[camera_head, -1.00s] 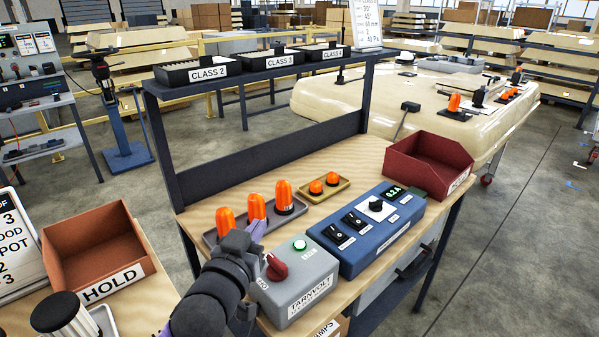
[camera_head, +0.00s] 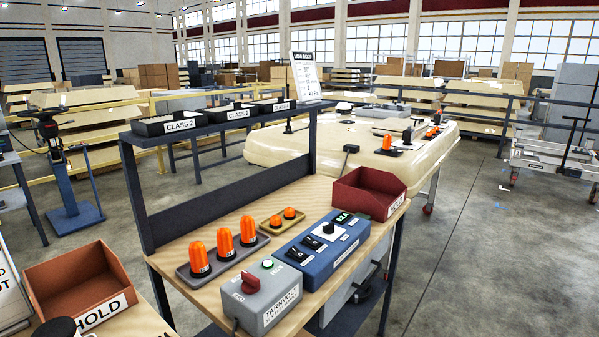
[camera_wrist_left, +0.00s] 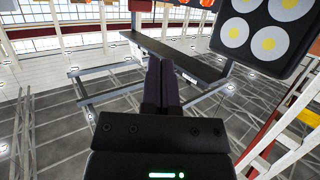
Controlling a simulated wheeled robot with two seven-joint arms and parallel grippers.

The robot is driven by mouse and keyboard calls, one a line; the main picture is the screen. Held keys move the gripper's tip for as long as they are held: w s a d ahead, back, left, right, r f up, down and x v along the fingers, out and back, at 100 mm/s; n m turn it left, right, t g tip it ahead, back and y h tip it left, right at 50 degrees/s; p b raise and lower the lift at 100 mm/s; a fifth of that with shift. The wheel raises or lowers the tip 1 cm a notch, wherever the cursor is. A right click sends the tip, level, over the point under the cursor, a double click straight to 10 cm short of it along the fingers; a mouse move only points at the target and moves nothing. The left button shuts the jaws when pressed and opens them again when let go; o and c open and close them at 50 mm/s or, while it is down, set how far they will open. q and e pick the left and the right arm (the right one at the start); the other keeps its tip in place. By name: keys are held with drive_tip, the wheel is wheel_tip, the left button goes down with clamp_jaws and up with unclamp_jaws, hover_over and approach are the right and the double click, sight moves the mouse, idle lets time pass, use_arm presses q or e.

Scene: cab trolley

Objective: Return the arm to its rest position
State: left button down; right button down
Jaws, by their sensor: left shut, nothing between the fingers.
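My left gripper (camera_wrist_left: 161,82) shows in the left wrist view with its two dark fingers together and nothing between them. It is out of the head view, and so is my right gripper. In the head view the workbench (camera_head: 215,295) holds a grey TARNVOLT box (camera_head: 262,297) with a red knob and a lit green button. A blue control box (camera_head: 322,250) with a display stands beside it. Several orange beacons (camera_head: 224,243) stand upright on a dark tray, and two small orange lamps (camera_head: 289,213) sit on a yellowish tray.
An empty dark red bin (camera_head: 370,193) is at the bench's right end. A brown HOLD bin (camera_head: 78,285) is at the lower left. Class-labelled trays (camera_head: 180,124) line the upper shelf. A large cream body (camera_head: 290,152) stands behind. Open floor (camera_head: 480,260) lies to the right.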

use_arm(q)
drive_tip(key=s+f+m+g, duration=0.1)
drive_tip(key=s+f+g, duration=0.5)
drive_tip(key=s, duration=0.5)
drive_tip(key=s+f+g, duration=0.5)
drive_tip(key=s+f, duration=0.1)
drive_tip(key=s, duration=0.5)
drive_tip(key=s+f+g, duration=0.1)
drive_tip(key=s+f, duration=0.1)
drive_tip(key=f, duration=0.7)
drive_tip(key=s+f+g, duration=0.1)
drive_tip(key=s+f, duration=0.1)
drive_tip(key=f, duration=0.7)
drive_tip(key=s+a+f+m+g, duration=0.1)
drive_tip(key=s+a+f, duration=0.1)
drive_tip(key=s+f, duration=0.8)
drive_tip(key=s, duration=0.2)
drive_tip(key=shift+s+a+y, duration=0.3)
drive_tip(key=shift+s+y, duration=0.1)
